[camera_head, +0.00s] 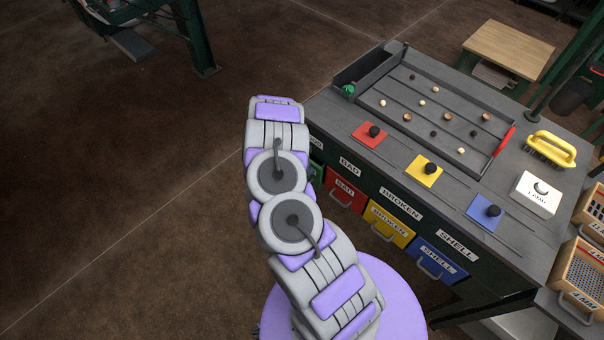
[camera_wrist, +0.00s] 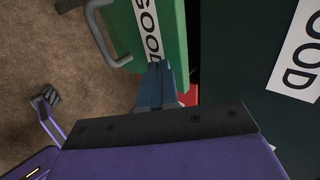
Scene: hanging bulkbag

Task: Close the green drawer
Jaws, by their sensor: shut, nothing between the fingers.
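The green drawer (camera_wrist: 172,30) shows at the top of the wrist view, with a white GOOD label and a grey handle (camera_wrist: 105,35) on its front. Its front seems to stand out from the dark cabinet face (camera_wrist: 230,70); how far I cannot tell. My gripper (camera_wrist: 156,68) is shut and empty, its fingertips at the edge of the green front beside the label. I cannot tell whether they touch it. In the head view my arm hides most of the green drawer; only a sliver (camera_head: 316,174) shows, and my fingers are hidden.
The red drawer (camera_head: 345,190), yellow drawer (camera_head: 388,224) and blue drawer (camera_head: 437,258) sit along the same cabinet front. A sorting tray (camera_head: 395,112) with small pieces and a yellow-handled brush (camera_head: 552,150) are on top. The brown floor left of the cabinet is clear.

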